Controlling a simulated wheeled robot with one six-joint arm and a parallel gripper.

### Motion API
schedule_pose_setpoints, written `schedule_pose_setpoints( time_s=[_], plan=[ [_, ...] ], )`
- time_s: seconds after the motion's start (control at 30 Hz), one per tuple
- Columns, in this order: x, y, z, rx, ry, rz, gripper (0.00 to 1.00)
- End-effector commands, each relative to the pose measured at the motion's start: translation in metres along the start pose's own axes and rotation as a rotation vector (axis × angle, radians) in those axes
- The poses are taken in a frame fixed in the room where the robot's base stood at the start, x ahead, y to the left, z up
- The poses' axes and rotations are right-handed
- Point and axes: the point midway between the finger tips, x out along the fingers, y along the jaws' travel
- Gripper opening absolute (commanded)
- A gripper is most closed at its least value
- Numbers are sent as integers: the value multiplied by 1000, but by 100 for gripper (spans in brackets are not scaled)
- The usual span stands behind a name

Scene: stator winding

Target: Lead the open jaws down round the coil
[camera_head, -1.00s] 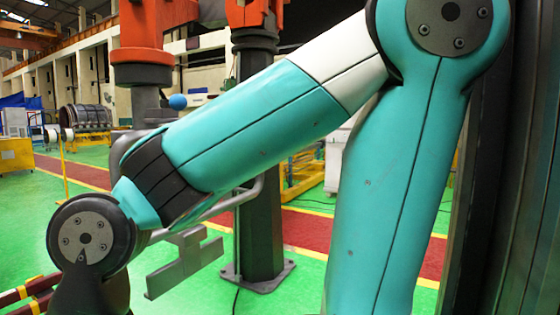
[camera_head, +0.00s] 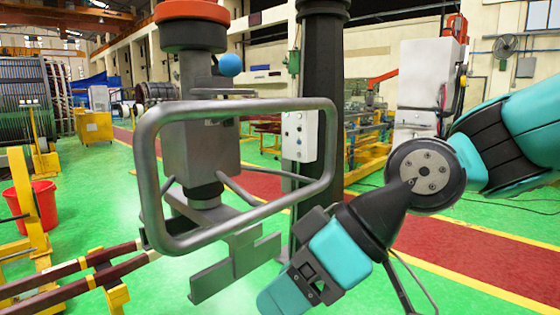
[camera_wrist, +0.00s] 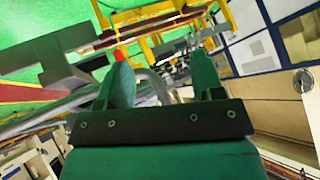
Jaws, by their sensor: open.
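The coil (camera_head: 45,279) shows as long dark red bars with yellow bands at the lower left of the head view. It seems to be the dark red bar (camera_wrist: 150,28) crossing the top of the wrist view. My gripper (camera_wrist: 162,75) has two green fingers standing well apart, with nothing held between them. The bar lies beyond the fingertips, apart from them; its exact distance is unclear. In the head view my wrist hangs at the lower right of centre, well right of the bars, and the fingertips cannot be made out.
A grey handling device with a looped handlebar (camera_head: 150,190) and flat plates (camera_head: 235,268) stands between the coil and my wrist. Yellow stands (camera_head: 30,225) carry the coil, with a red bucket (camera_head: 38,203) behind. A dark column (camera_head: 322,100) rises behind my wrist.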

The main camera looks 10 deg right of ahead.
Motion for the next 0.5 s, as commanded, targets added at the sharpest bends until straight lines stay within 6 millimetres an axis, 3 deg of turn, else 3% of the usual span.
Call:
schedule_pose_setpoints(
  time_s=[0.1,0.2,0.33,0.5],
  plan=[
    [-5,12,-65,-169,323,-49,61],
    [-24,19,-106,-269,556,-51,61],
    [-46,25,-135,-331,739,-34,61],
    [-54,26,-144,-348,794,-25,61]
  ],
)
